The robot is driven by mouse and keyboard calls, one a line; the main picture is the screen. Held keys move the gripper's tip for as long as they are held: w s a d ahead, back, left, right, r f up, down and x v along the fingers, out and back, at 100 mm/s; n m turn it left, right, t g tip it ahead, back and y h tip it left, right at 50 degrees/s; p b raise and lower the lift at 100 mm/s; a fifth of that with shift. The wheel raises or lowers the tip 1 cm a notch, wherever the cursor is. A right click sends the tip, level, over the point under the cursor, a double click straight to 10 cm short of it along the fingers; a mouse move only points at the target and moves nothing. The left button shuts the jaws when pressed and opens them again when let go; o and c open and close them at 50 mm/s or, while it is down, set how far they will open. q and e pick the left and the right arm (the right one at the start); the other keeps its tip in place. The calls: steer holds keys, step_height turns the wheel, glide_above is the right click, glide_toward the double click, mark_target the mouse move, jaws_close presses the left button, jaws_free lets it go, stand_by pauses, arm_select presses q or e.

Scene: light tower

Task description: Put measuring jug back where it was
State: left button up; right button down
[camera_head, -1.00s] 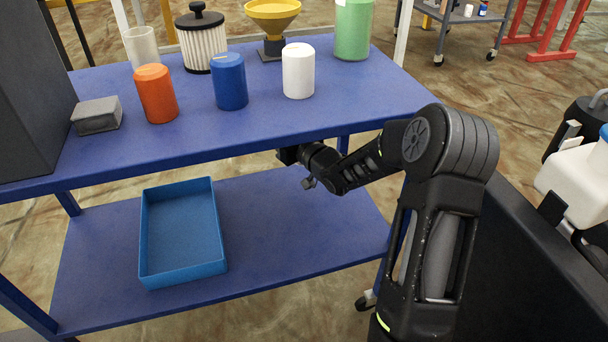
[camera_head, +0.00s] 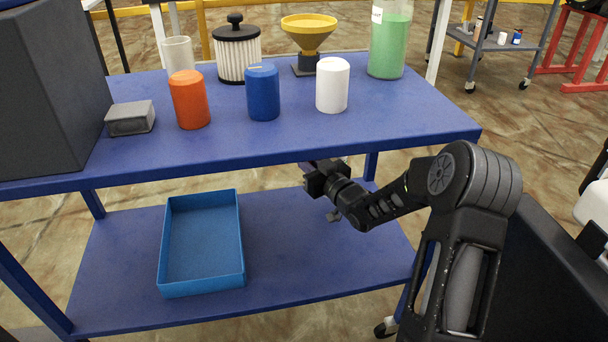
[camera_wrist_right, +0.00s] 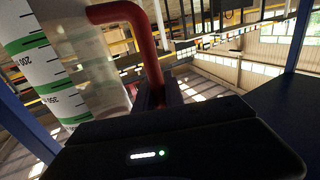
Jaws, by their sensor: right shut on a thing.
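The measuring jug (camera_wrist_right: 45,75) shows close up in the right wrist view, clear-walled with a white scale, green bands and a red handle (camera_wrist_right: 145,40). My right gripper (camera_wrist_right: 155,95) is shut on the red handle. In the head view my right gripper (camera_head: 314,180) is just below the front edge of the upper blue shelf (camera_head: 250,140), above the lower shelf (camera_head: 300,235). The jug itself is hidden in the head view, behind the upper shelf's edge. My left gripper is not in view.
A blue tray (camera_head: 202,285) lies on the lower shelf, with bare room to its right. The upper shelf holds orange (camera_head: 189,100), blue (camera_head: 263,93) and white (camera_head: 332,86) canisters, a grey block (camera_head: 130,118), a filter (camera_head: 237,52), a funnel (camera_head: 309,30), a clear beaker (camera_head: 179,55) and a green bottle (camera_head: 389,42).

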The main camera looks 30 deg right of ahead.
step_height(320, 180, down, 5)
steer(key=shift+r+b, duration=0.1)
steer(key=shift+b, duration=1.05)
steer(key=shift+f, duration=0.25)
steer(key=c, duration=1.4)
jaws_free()
steer(key=shift+c, duration=0.2)
steer(key=shift+r, duration=0.1)
